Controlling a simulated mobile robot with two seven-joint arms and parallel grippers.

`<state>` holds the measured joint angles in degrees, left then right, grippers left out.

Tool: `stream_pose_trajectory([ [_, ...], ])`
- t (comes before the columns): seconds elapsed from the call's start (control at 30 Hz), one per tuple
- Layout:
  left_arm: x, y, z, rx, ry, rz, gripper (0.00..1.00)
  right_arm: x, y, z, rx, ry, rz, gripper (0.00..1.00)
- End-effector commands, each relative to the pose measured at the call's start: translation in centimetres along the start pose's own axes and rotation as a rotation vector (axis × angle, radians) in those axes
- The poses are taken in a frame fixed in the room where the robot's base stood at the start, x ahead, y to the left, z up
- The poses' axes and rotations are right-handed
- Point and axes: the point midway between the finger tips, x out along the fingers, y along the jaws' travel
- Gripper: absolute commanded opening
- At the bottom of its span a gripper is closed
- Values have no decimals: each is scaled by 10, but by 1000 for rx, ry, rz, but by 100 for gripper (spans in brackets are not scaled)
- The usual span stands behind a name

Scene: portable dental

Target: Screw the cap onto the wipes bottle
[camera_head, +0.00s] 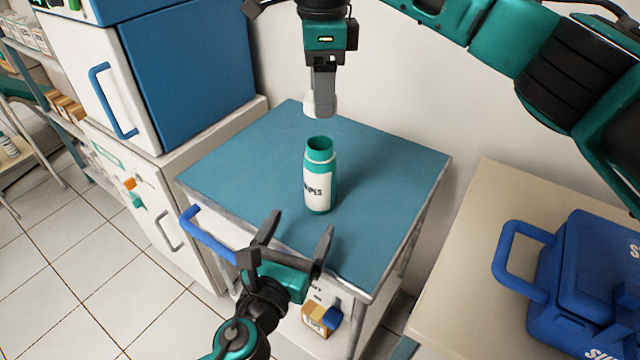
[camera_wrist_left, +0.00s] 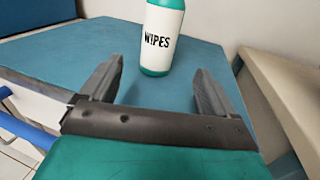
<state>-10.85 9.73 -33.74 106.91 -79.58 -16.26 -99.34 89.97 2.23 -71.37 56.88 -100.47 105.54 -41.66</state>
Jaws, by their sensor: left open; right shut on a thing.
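The wipes bottle (camera_head: 319,180) stands upright on the blue cart top (camera_head: 250,160), its teal neck open at the top. It also shows in the left wrist view (camera_wrist_left: 164,38), where its top is cut off. My right gripper (camera_head: 322,105) points down above and behind the bottle, shut on a white cap (camera_head: 309,104) that is partly hidden by the fingers. The cap is apart from the bottle's neck. My left gripper (camera_head: 296,240) is open and empty in front of the bottle, its fingers (camera_wrist_left: 158,88) pointing toward it without touching.
A blue handle (camera_head: 207,235) sticks out at the cart's front left. A white and blue cabinet (camera_head: 190,75) stands at the left. A beige table (camera_head: 480,240) with a blue case (camera_head: 590,285) stands at the right. The cart top around the bottle is clear.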

Motion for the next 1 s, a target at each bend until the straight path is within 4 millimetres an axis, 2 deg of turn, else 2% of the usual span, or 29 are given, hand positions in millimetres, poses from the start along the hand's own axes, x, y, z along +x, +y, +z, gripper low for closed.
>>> stream_pose_trajectory([
  [0.23, 1, 1, 0, -4, 0, 2, 89, 0, 0, 0, -1, 0, 0, 24],
  [0.37, 10, 1, 0, -6, -1, 3, 89, 0, 0, 0, -1, 0, 0, 24],
  [0.8, 89, 1, 1, -7, -1, 4, 89, 0, 0, 0, -1, 0, 0, 24],
  [1.0, 112, 2, 0, -7, 0, 4, 89, 0, 0, 0, -1, 0, 0, 24],
])
